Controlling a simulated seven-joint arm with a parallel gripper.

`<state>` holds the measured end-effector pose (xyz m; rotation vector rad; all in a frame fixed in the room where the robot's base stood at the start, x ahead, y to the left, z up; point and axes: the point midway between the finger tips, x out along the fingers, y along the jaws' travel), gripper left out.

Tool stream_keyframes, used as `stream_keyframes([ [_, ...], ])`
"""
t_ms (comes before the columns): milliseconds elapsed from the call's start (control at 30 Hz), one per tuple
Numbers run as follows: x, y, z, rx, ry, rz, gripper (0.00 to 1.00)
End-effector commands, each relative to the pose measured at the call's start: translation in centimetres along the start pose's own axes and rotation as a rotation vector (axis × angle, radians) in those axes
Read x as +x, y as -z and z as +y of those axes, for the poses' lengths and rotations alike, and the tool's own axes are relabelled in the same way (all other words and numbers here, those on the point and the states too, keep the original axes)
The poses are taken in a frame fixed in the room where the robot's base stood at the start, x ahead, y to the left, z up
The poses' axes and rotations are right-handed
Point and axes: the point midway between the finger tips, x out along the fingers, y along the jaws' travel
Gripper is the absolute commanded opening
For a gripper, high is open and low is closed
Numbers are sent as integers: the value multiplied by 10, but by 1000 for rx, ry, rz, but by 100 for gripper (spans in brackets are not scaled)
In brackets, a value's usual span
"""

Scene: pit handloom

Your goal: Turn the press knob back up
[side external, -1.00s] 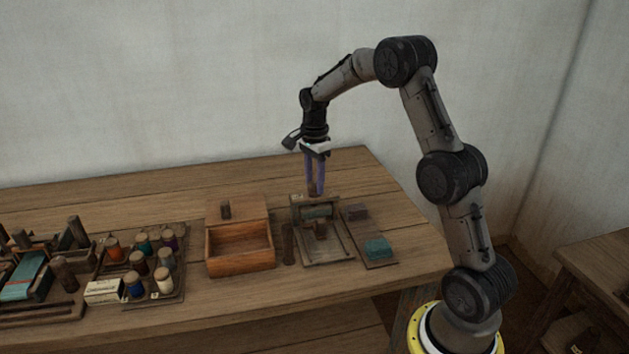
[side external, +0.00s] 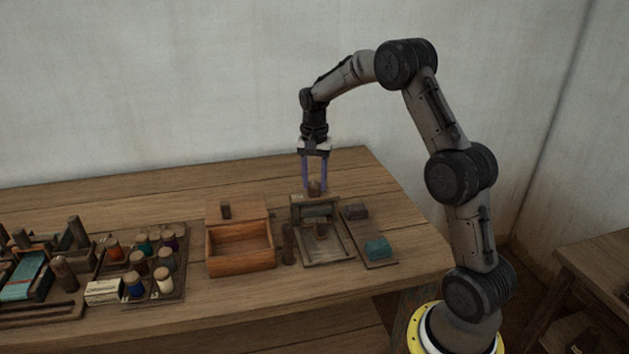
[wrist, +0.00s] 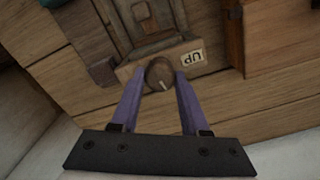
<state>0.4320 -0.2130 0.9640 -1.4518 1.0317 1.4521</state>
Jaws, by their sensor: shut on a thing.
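The press (side external: 326,247) is a small wooden frame on the bench. Its round brown knob (wrist: 159,74) is on top of the rear crossbeam, and it also shows in the side view (side external: 315,187). A light mark on the knob points toward the bottom of the wrist view, not at the "UP" label (wrist: 192,58), which reads upside down to the knob's right. My gripper (side external: 315,189) points down, its two purple fingers shut on the knob from both sides; it also shows in the wrist view (wrist: 159,75).
Left of the press are an open wooden box (side external: 240,248) and a tray of thread spools (side external: 172,292). The bench behind the press is clear.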

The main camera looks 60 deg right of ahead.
Motion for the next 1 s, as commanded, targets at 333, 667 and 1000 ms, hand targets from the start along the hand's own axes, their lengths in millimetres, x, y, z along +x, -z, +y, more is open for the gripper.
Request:
stream_keyframes([
  [333,-1,0,0,-328,1,0,0],
  [667,-2,0,0,-641,2,0,0],
  [1000,-2,0,-1,-963,1,1,0],
])
